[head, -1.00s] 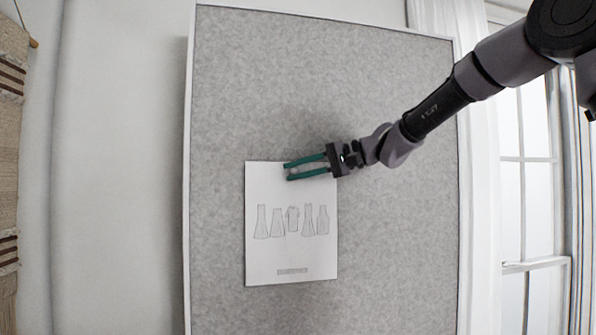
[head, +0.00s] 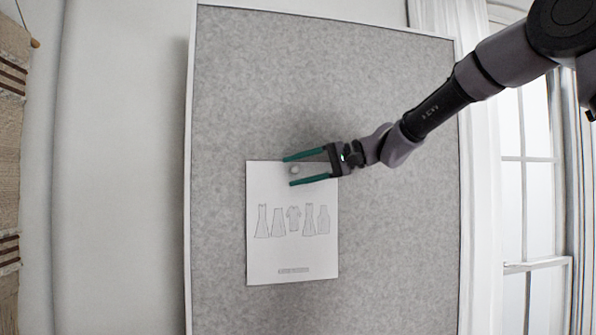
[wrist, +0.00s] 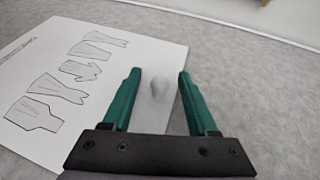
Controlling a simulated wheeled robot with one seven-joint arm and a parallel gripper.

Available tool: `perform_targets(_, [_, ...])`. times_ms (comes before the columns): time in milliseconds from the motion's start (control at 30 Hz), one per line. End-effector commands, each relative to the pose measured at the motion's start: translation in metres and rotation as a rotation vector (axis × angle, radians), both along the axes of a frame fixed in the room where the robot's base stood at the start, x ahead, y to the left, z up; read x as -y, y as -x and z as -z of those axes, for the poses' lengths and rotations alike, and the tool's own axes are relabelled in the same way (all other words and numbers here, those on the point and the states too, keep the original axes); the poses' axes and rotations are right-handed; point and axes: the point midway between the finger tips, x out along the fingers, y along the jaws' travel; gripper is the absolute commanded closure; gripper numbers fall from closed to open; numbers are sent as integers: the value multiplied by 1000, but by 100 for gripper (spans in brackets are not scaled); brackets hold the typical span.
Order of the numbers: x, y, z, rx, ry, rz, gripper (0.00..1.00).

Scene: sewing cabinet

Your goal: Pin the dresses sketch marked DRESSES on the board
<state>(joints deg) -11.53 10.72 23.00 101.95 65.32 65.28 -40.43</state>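The dresses sketch (head: 292,255) is a white sheet with several garment drawings, flat against the grey board (head: 390,230). The small label at its bottom is too small to read. A small grey pin (head: 295,170) sits at the sheet's top middle; it also shows in the wrist view (wrist: 186,86). My gripper (head: 288,171) has green fingers and is open around the pin, with a gap on both sides. In the wrist view the sheet (wrist: 75,85) lies behind and left of my gripper (wrist: 160,78).
The board has a thin white frame (head: 188,180). Its surface around the sheet is bare. A window (head: 530,190) is at the right, and a woven hanging (head: 10,150) is on the wall at the far left.

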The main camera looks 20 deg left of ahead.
Motion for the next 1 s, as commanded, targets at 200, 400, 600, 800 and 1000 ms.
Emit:
perform_targets(200, [0, 0, 0, 0, 0, 0, 42])
perform_targets(400, [13, -2, -3, 2, 0, 4, 42])
perform_targets(600, [50, -4, -13, 2, 0, 5, 42])
perform_targets(800, [85, -7, -21, 2, 0, 3, 42])
perform_targets(1000, [103, -7, -26, 0, 0, 1, 42])
